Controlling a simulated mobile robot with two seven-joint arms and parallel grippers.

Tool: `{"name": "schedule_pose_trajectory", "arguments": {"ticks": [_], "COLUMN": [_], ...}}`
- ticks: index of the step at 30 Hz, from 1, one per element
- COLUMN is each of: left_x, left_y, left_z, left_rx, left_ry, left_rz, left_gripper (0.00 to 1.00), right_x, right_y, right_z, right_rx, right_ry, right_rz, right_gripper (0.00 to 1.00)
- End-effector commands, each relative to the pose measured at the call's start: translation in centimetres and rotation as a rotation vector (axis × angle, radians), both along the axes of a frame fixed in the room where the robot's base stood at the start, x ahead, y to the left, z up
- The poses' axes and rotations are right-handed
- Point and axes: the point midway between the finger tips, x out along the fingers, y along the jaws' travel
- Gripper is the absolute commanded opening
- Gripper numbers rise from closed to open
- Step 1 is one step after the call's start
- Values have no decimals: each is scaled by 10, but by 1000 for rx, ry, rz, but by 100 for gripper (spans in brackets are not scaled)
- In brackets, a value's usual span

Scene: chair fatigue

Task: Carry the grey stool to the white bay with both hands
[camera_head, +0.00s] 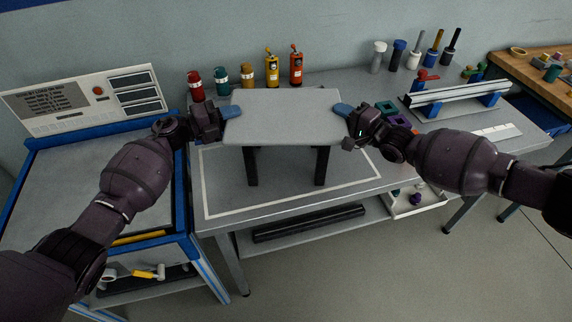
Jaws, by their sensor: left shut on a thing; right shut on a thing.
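The grey stool (282,118) has a flat light-grey seat and dark legs. It is upright over the white-outlined bay (228,211) on the grey table. I cannot tell whether its legs touch the tabletop. My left gripper (230,112) is shut on the left edge of the seat. My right gripper (344,110) is shut on the right edge of the seat. The far part of the bay outline is hidden behind the stool.
Several bottles stand behind the stool, among them a yellow one (272,69) and an orange one (296,67). A metal rail (455,94) lies on the table at right. A blue-framed bench with a panel (85,98) stands at left. A small open drawer (415,204) sits below the table.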

Motion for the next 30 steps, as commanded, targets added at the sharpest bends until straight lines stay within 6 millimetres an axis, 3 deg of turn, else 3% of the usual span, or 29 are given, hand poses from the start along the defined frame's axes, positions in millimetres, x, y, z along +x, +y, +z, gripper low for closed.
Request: {"name": "schedule_pose_trajectory", "arguments": {"ticks": [1,6,17,30], "left_x": [0,0,-2,-31], "left_y": [2,1,6,74], "left_z": [-4,-1,-1,-2], "left_rx": [1,1,1,4], "left_ry": [3,0,1,2], "left_rz": [4,2,2,2], "left_gripper": [21,45,45,45], "right_x": [1,1,0,0], "right_y": [-2,-1,0,0], "right_z": [-3,-1,-1,-1], "right_rx": [-1,-1,-1,0], "right_ry": [1,0,1,0], "right_rz": [-3,-2,-1,0], "right_gripper": [21,45,45,45]}}
